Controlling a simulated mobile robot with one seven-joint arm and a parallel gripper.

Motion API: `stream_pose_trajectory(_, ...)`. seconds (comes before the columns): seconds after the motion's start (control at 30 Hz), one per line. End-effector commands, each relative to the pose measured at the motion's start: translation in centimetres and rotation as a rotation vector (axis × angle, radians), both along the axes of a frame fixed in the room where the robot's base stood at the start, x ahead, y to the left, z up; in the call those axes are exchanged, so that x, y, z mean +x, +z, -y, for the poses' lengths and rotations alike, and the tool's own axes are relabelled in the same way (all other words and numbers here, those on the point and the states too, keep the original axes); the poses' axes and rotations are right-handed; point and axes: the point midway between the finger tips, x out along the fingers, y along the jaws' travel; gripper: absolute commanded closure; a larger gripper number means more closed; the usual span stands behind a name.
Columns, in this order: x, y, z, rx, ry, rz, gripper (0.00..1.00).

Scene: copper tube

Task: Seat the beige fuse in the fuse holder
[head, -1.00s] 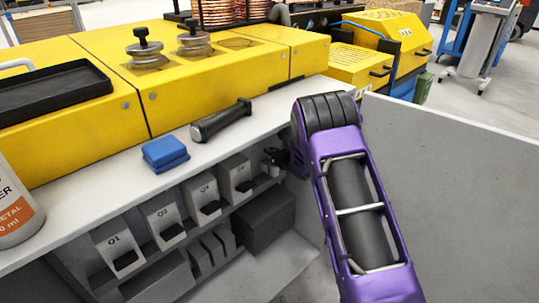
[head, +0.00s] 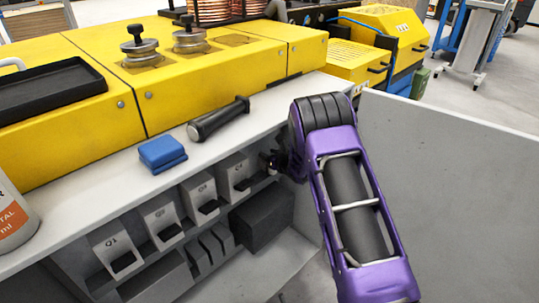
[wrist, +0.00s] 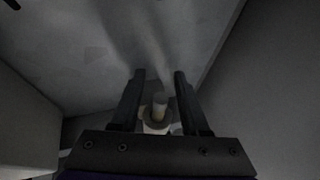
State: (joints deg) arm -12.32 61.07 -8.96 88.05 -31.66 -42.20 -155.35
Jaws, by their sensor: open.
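In the wrist view a short pale beige cylinder (wrist: 160,104), which looks like the fuse, shows between the fingers of my gripper (wrist: 160,76). A darker round collar (wrist: 147,117) surrounds its lower part; I cannot tell whether this is the fuse holder. The two fingers are apart, with a visible gap on each side of the cylinder. In the head view my gripper (head: 268,161) is a small dark shape beside the right end of the row of grey units under the counter. My purple arm hides most of it. The fuse cannot be made out in the head view.
Grey units labelled Q1 (head: 112,243) to Q4 line the shelf under the white counter (head: 100,198). A blue block (head: 162,154) and a dark-handled tool (head: 218,120) lie on the counter. A grey panel (head: 450,190) stands right of my arm.

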Motion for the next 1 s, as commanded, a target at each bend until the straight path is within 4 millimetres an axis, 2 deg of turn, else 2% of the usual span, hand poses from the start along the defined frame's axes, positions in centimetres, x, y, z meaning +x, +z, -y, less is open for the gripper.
stream_pose_trajectory(0.13, -0.4, 0.5, 0.2, -0.001, 0.0, 0.0, 0.55)
stream_pose_trajectory(0.27, -1.8, 1.2, 0.9, -0.001, 0.0, 0.0, 0.55)
stream_pose_trajectory(0.7, -8.6, 4.3, 4.4, -0.001, 0.0, 0.0, 0.55)
stream_pose_trajectory(1.0, -9.9, 4.8, 5.1, 0.0, 0.0, 0.0, 0.55)
